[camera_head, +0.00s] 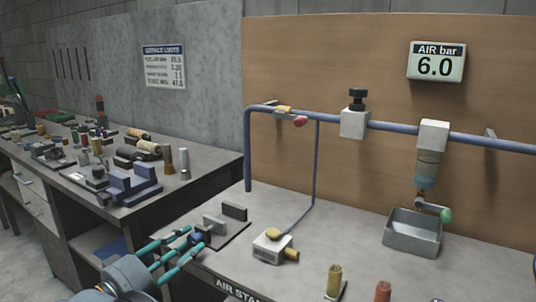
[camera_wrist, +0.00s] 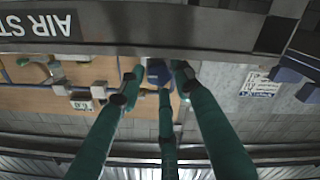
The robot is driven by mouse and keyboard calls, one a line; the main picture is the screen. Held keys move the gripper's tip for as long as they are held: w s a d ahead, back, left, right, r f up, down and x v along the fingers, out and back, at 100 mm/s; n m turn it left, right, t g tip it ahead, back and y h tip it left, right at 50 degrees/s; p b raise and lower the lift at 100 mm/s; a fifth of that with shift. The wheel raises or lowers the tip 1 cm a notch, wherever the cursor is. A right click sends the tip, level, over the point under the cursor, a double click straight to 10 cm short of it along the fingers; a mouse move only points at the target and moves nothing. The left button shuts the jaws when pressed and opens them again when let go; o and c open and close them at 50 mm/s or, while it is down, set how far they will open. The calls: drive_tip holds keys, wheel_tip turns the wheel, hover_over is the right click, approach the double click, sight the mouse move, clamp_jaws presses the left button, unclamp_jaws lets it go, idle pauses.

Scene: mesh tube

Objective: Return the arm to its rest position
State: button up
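My gripper (camera_head: 192,241) is at the lower left of the head view, over the near left corner of the air bench. Its teal fingers stand apart, so it looks open. In the wrist view, my gripper (camera_wrist: 156,84) shows three spread teal fingers pointing toward the bench edge and wall. A small dark blue piece (camera_wrist: 159,72) shows by the middle fingertip; I cannot tell whether it touches the finger. A grey block fixture (camera_head: 214,224) stands on a dark plate just beyond the fingers.
A blue pipe (camera_head: 395,126) crosses the board, with a clear bowl (camera_head: 427,172) over a grey tray (camera_head: 411,236). A cluttered side bench (camera_head: 150,197) is at left. The gauge (camera_head: 436,62) reads 6.0.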

drive_tip(key=shift+w+d+f, duration=0.1)
drive_tip(key=shift+m+b, duration=0.3)
drive_tip(key=shift+r, duration=0.2)
